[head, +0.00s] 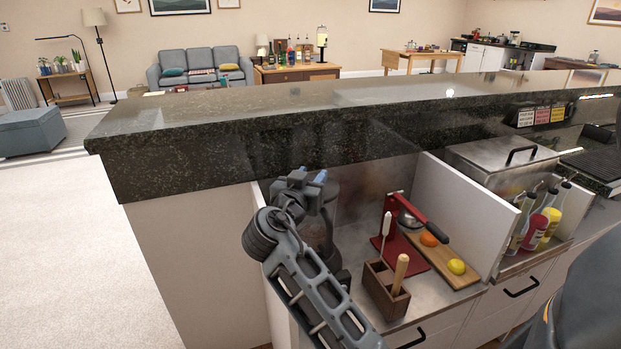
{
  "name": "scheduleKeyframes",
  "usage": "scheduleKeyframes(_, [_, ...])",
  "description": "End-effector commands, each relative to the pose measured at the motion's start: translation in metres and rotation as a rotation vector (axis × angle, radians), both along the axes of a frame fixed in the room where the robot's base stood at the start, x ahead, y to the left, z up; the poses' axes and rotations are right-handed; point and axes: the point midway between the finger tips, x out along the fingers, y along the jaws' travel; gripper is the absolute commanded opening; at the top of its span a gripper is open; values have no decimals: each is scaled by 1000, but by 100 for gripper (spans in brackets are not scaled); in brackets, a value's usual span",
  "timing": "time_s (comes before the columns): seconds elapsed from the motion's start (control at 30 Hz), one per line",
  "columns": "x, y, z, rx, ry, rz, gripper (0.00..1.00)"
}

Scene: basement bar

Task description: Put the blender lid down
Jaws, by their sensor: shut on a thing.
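My gripper (308,183) is raised over the left end of the recessed steel work surface, just in front of the dark raised bar top. It is shut on a small dark piece, which I take to be the blender lid; its outline is hard to tell from the gripper. A dark, see-through jar, apparently the blender (318,236), stands on the work surface behind my arm. My arm covers much of it, and whether the lid touches it cannot be told.
Right of my arm are a wooden utensil box (385,291), a red press (397,255) and a cutting board (448,262) with an orange and a lemon. A white partition (458,215) stands beyond, then bottles (535,220). The raised bar top (230,115) is largely clear.

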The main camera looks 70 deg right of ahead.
Motion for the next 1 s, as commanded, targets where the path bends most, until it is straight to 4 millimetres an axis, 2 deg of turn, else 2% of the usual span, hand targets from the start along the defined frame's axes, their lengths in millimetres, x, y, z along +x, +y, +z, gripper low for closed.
scheduleKeyframes(0.53, [0,0,-9,0,0,0,9])
scheduleKeyframes(0.57, [0,0,-8,0,-1,0,43])
scheduleKeyframes(0.83, [0,0,-8,0,0,0,69])
scheduleKeyframes(1.0, [0,0,-8,0,0,0,70])
